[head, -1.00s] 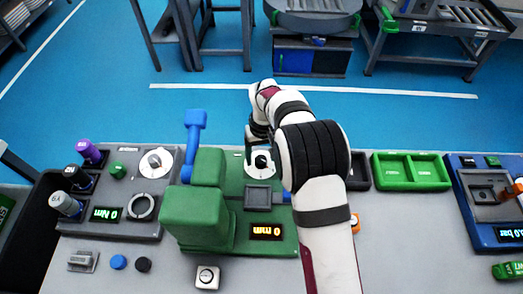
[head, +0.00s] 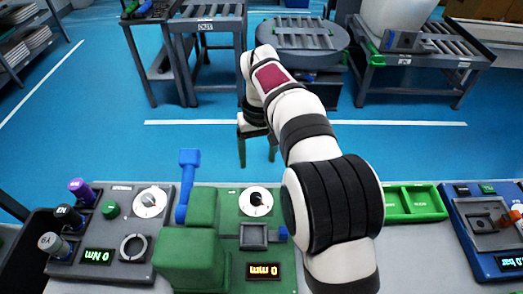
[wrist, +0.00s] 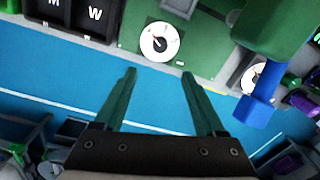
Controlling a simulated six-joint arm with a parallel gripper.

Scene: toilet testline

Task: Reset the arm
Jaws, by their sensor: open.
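My white and black arm reaches over the right part of the bench in the head view. My gripper (head: 257,150) hangs past the bench's far edge, above the blue floor, with its two green fingers apart and nothing between them. In the wrist view the open fingers (wrist: 160,100) point toward the green station, whose round white dial (wrist: 160,42) lies beyond them. That dial (head: 256,202) also shows in the head view, on the near side of my gripper. My arm hides part of the bench.
The green press (head: 190,262) with its blue lever (head: 188,185) stands left of my arm. A grey torque station (head: 105,265) is farther left. A green two-part tray (head: 415,203) and a blue pressure unit (head: 490,235) are right. Open floor lies beyond the bench.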

